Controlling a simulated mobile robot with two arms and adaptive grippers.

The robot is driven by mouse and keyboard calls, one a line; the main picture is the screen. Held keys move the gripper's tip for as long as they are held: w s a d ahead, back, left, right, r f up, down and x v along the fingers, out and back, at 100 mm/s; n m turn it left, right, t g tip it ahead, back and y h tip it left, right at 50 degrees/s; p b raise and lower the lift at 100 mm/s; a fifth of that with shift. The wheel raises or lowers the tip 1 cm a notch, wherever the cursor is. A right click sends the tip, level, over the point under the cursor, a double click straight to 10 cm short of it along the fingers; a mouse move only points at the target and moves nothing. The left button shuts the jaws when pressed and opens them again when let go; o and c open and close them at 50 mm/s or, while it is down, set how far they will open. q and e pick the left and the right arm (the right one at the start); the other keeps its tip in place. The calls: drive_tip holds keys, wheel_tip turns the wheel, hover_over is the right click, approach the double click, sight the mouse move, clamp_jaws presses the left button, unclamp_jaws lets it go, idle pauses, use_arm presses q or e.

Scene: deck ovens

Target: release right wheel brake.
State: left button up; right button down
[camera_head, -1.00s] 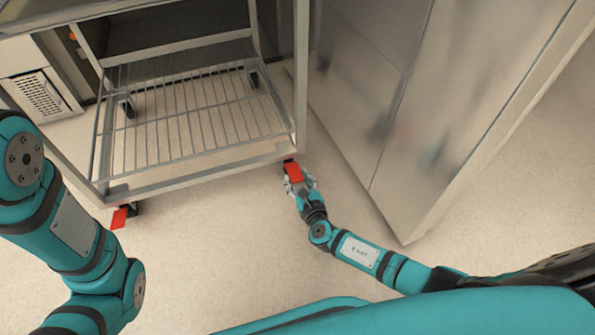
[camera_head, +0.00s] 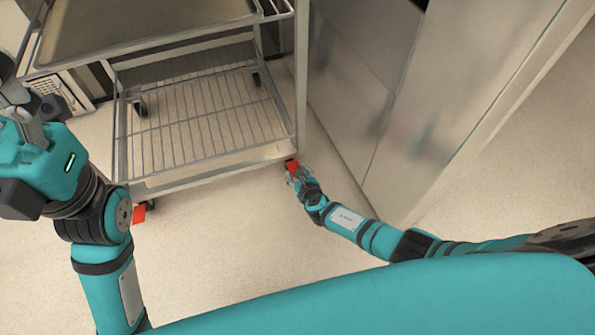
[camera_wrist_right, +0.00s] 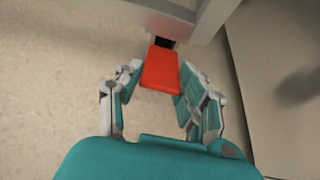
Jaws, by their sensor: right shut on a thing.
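The right wheel brake is a red pedal (camera_head: 292,166) at the near right corner of the wire-shelf rack cart (camera_head: 205,168). My right gripper (camera_head: 294,177) is low beside that corner and shut on the pedal. In the right wrist view, the red pedal (camera_wrist_right: 160,69) lies between the fingers of the right gripper (camera_wrist_right: 155,88), under the cart frame. The wheel behind the pedal is mostly hidden. The left wheel's red brake pedal (camera_head: 139,213) shows at the near left corner. My left gripper (camera_head: 22,108) is raised at the left edge, its fingertips partly cut off.
A tall steel cabinet (camera_head: 375,90) stands close to the right of the cart and of my right gripper. A white vented panel (camera_head: 75,90) is behind the cart at left. The pale floor (camera_head: 235,235) in front of the cart is open.

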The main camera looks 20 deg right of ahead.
idle(0.3)
drive_tip(key=c, duration=0.8)
unclamp_jaws()
drive_tip(key=v, duration=1.2)
drive_tip(key=shift+r, duration=0.1)
